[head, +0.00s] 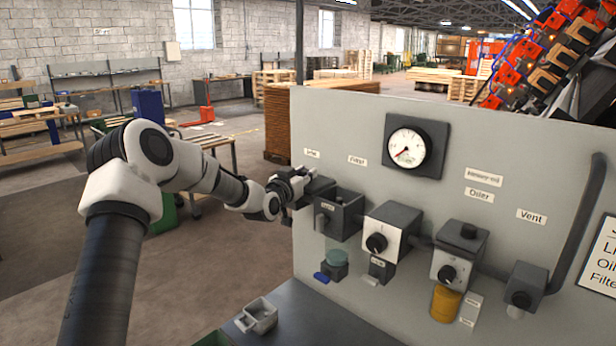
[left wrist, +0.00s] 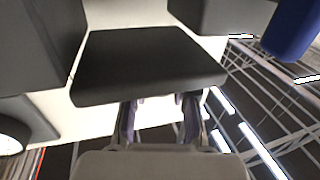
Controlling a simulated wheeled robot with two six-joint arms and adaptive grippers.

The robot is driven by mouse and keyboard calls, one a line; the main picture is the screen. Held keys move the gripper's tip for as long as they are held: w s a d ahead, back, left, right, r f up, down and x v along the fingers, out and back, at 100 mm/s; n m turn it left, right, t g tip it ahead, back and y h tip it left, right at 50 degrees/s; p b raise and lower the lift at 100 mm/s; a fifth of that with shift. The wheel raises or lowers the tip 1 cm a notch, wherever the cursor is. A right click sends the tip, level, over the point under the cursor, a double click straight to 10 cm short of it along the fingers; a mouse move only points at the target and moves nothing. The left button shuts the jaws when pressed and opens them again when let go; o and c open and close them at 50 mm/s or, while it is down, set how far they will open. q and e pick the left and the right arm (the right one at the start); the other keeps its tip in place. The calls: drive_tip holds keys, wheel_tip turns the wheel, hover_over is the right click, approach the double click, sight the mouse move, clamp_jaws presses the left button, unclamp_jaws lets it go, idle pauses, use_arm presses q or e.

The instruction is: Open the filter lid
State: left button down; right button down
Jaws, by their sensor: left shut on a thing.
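My left gripper (head: 292,186) reaches in from the left to the near left edge of the grey panel. It is shut on a dark grey flat slab, which looks like the filter lid (head: 319,187). In the left wrist view the lid (left wrist: 145,62) shows as a wide dark plate, with the left gripper's fingers (left wrist: 160,112) at its edge. Just right of the lid in the head view is the dark filter box (head: 345,222), whose top looks open. Whether the lid is still joined to the box I cannot tell. My right gripper is not in view.
The panel (head: 450,130) carries a round gauge (head: 407,148), a pale block with a black knob (head: 376,243), the oiler (head: 458,255) and the vent block (head: 524,288) to the right. A clear bowl (head: 334,262) hangs below the filter box. A small grey tray (head: 260,316) stands below.

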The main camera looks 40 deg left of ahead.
use_arm(q)
drive_tip(key=c, duration=1.1)
unclamp_jaws()
drive_tip(key=shift+o, duration=1)
drive_tip(key=shift+w, duration=0.15)
drive_tip(key=shift+w+f, duration=0.1)
drive_tip(key=s+d, duration=0.2)
drive_tip(key=s, duration=0.9)
drive_tip(key=shift+s+d, duration=0.15)
drive_tip(key=shift+s, duration=0.2)
